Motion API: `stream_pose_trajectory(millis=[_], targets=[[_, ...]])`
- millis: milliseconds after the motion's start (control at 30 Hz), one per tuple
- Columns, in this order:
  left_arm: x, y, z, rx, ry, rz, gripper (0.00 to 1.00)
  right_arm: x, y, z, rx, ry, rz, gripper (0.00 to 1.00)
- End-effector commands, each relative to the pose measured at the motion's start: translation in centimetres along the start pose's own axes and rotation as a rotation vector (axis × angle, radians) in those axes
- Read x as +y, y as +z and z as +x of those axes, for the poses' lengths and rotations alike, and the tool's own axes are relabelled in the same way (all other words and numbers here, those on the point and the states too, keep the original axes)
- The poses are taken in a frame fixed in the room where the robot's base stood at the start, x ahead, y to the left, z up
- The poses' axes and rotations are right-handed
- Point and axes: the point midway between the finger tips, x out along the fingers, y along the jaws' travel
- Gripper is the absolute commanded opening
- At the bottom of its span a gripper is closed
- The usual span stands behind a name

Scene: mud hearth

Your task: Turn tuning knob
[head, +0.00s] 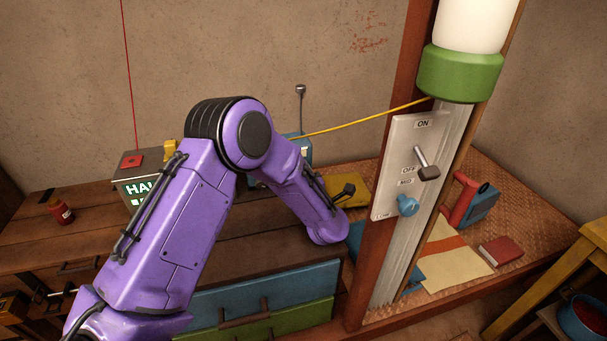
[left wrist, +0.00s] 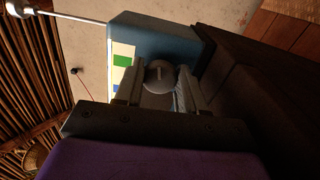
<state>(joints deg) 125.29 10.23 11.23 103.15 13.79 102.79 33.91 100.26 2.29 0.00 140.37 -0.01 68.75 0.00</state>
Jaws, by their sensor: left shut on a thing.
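The blue radio (head: 306,148) stands at the back of the dark wooden bench, mostly hidden behind my left arm. Its antenna (head: 301,92) sticks up in the head view. In the left wrist view the blue radio (left wrist: 160,38) shows a round grey knob with a pale line mark, the tuning knob (left wrist: 158,74). My left gripper (left wrist: 160,92) has one finger on each side of this knob and is shut on it. In the head view the gripper and the knob are hidden. My right gripper is in neither view.
A panel (head: 390,160) with a lever (head: 427,165) and a blue knob (head: 408,205) is on a post at the right. A yellow cord (head: 360,121) runs from the post toward the radio. A small sign box (head: 135,187) and a red jar (head: 61,211) are at the left.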

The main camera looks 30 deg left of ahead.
Motion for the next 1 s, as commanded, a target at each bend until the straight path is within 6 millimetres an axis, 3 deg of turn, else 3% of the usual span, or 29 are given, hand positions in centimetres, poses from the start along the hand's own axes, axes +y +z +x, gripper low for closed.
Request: stream_pose_trajectory(millis=[467,500,533,833,1000], targets=[[-0.1,0.1,-0.1,-0.004,-0.003,0.013,0.09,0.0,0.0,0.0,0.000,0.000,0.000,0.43],[-0.1,0.1,-0.1,-0.004,-0.003,0.013,0.52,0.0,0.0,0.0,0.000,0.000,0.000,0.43],[-0.1,0.1,-0.1,-0.004,-0.002,0.013,0.62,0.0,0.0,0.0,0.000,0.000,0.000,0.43],[-0.1,0.0,-0.1,-0.001,-0.001,0.011,0.65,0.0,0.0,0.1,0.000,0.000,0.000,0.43],[-0.3,0.1,-2.6,-0.005,-0.001,0.012,0.65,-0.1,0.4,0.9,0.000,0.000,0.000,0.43]])
